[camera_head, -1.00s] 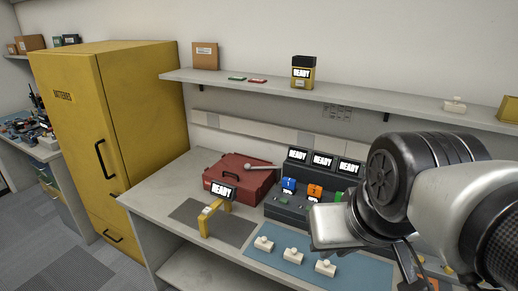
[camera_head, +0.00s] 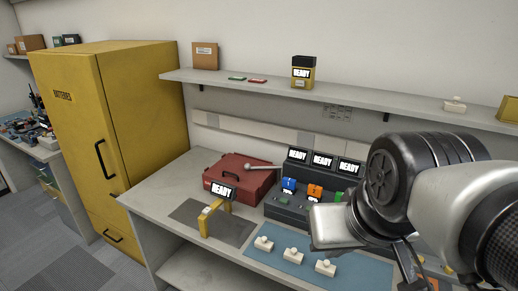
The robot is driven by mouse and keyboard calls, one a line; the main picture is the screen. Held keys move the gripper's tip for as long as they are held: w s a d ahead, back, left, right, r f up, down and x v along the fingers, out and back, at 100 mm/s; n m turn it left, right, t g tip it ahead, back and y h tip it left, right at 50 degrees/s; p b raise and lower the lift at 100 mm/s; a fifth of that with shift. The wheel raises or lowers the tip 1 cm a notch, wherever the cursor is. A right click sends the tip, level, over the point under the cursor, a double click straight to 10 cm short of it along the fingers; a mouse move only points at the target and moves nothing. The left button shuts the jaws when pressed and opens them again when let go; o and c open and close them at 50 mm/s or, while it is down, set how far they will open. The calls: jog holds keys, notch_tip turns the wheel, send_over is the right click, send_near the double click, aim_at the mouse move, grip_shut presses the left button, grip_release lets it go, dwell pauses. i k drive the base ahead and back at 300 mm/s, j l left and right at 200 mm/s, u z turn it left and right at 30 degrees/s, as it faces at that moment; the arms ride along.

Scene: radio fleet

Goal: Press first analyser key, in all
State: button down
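A dark console (camera_head: 285,211) stands on the bench against the wall, with three screens (camera_head: 323,159) reading READY along its top. Blue, orange and green pieces sit on its lower front, and the green one (camera_head: 338,196) is partly hidden by my arm. I cannot tell which part is the first analyser key. Three white blocks with round knobs (camera_head: 295,255) stand apart in a row on the blue mat (camera_head: 352,266) in front. My arm covers the console's right side. Dark parts show below my wrist, but no gripper fingers can be made out.
A yellow stand (camera_head: 207,223) with a READY screen is on a grey mat (camera_head: 238,231). A red case (camera_head: 236,176) lies behind it. A shelf (camera_head: 380,98) above holds a yellow-black device (camera_head: 302,73). A yellow cabinet (camera_head: 150,130) stands left.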

aim_at(283, 201)
jog(key=i+j+z, duration=0.4)
jog(key=j, duration=0.25)
jog(key=i+j+z, duration=0.2)
jog(key=j+z, duration=0.2)
jog(key=j, duration=0.3)
jog(key=j+z, duration=0.2)
jog(key=j, duration=0.15)
jog(key=i, duration=0.05)
